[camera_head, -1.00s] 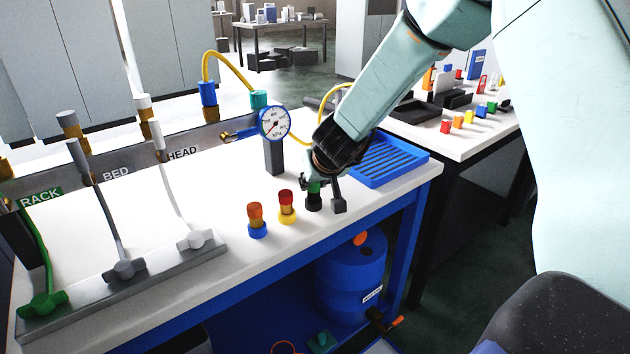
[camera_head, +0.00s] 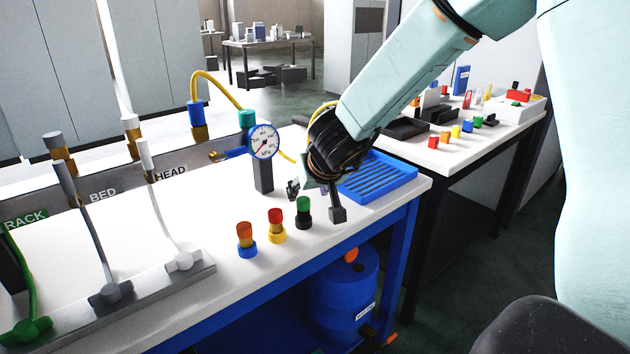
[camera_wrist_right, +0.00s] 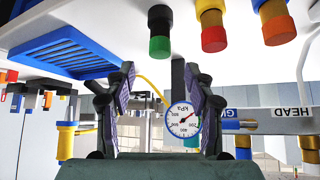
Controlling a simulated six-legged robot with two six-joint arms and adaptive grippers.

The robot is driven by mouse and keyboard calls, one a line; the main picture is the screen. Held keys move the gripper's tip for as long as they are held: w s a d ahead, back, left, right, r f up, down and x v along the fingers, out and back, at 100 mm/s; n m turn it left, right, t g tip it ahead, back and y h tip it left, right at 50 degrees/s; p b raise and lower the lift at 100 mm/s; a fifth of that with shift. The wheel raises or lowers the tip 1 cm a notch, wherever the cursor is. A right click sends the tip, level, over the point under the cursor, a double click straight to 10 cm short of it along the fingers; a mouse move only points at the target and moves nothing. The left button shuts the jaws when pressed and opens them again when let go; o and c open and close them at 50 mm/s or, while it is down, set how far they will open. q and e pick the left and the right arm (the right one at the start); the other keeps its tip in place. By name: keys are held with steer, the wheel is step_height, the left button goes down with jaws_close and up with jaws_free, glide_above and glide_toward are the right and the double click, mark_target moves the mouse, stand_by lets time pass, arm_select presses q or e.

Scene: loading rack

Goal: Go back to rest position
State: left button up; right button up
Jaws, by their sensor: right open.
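My right gripper (camera_head: 315,202) hangs over the workbench (camera_head: 340,232), its fingers spread and empty. It is behind and to the right of the green-capped black fitting (camera_head: 303,212), apart from it. In the right wrist view, the two finger pads (camera_wrist_right: 162,92) stand apart with nothing between them but background and part of the gauge. The fitting's green cap (camera_wrist_right: 160,46) shows beyond the fingers there. My left gripper is in neither view.
A red-capped fitting (camera_head: 276,225) and an orange-capped fitting (camera_head: 246,239) stand left of the green one. A pressure gauge (camera_head: 263,143) on a post and a blue ribbed tray (camera_head: 382,178) are close to the gripper. Valve levers (camera_head: 110,292) line the left.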

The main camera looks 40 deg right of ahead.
steer(key=shift+v, duration=2.95)
